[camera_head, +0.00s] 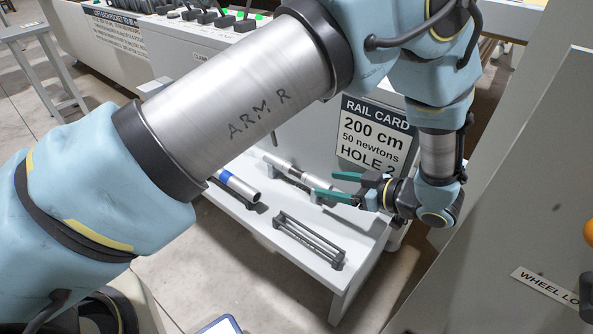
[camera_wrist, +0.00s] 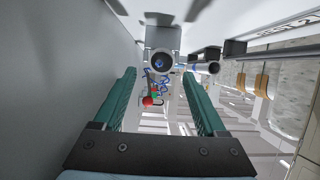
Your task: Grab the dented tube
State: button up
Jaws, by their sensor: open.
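Two tubes lie on a low white shelf (camera_head: 352,262) in the head view. One is silver with a blue band (camera_head: 240,187); the other is a grey tube with a darker middle part (camera_head: 285,168), nearer my gripper. I cannot make out a dent on either. My gripper (camera_head: 327,185) is open and empty, its green fingers pointing left at the near end of the grey tube. In the wrist view, a round tube end (camera_wrist: 162,61) shows ahead between the open fingers, apparently not touched by them. A second tube end (camera_wrist: 208,67) shows to its right.
An empty dark slotted rack (camera_head: 308,240) sits at the front of the shelf. A rail card (camera_head: 374,133) is on the white panel behind my gripper. A large grey panel (camera_head: 520,190) stands close on the right. A grey stool (camera_head: 40,60) stands at the far left.

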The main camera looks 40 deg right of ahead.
aim_at(309, 174)
jog(key=w, duration=0.2)
jog(key=w+a, duration=0.1)
jog(key=w, duration=0.1)
jog(key=shift+w, duration=0.15)
jog(key=shift+p+x, duration=0.4)
jog(key=shift+x, duration=2.2)
grip_shut()
